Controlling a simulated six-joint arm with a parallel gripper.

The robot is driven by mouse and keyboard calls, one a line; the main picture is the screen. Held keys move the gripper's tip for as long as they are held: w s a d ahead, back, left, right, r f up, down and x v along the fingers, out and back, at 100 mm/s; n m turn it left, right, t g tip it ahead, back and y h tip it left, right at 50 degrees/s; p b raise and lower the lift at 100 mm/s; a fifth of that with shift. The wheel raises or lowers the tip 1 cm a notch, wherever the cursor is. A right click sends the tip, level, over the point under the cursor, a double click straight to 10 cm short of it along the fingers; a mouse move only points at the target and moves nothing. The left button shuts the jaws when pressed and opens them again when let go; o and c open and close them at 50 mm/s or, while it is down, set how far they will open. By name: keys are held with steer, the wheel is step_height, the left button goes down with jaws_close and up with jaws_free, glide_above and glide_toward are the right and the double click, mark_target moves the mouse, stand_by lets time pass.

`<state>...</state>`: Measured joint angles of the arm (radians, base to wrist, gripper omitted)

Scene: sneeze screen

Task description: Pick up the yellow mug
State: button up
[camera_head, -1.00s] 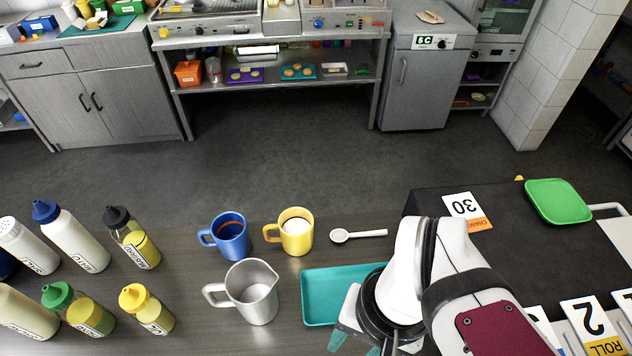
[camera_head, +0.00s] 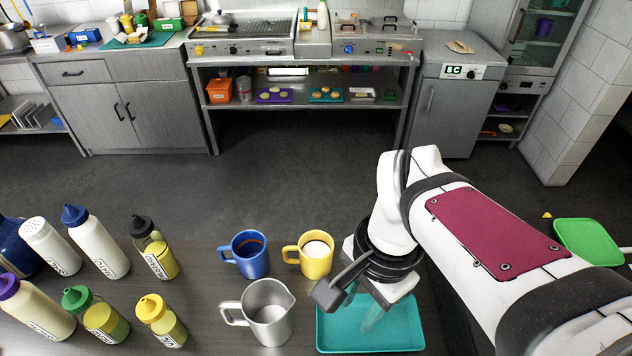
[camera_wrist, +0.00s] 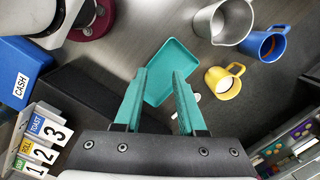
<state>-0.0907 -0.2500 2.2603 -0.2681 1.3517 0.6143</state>
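The yellow mug (camera_head: 316,257) stands upright on the counter with its handle to the left and something white inside. It also shows in the wrist view (camera_wrist: 223,83), right of my fingers. My gripper (camera_head: 358,308) is above the teal tray, to the right of the mug and apart from it. In the wrist view my gripper (camera_wrist: 158,78) has its two teal fingers spread apart with nothing between them. The white spoon is mostly hidden behind my arm in the head view.
A blue mug (camera_head: 248,255) stands just left of the yellow mug. A metal pitcher (camera_head: 268,315) stands in front of them. The teal tray (camera_head: 400,335) lies to the right. Several bottles (camera_head: 100,250) stand at the left. A blue CASH box (camera_wrist: 22,70) shows in the wrist view.

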steer(key=w+a+f+m, duration=0.1)
steer(key=w+a+m, duration=0.3)
steer(key=w+m, duration=0.55)
steer(key=m+h, duration=0.1)
glide_toward(307, 256)
steer(key=shift+m, duration=0.55)
step_height(307, 256, down, 12)
steer(key=shift+f, duration=0.1)
jaws_close()
steer(key=shift+a, duration=0.1)
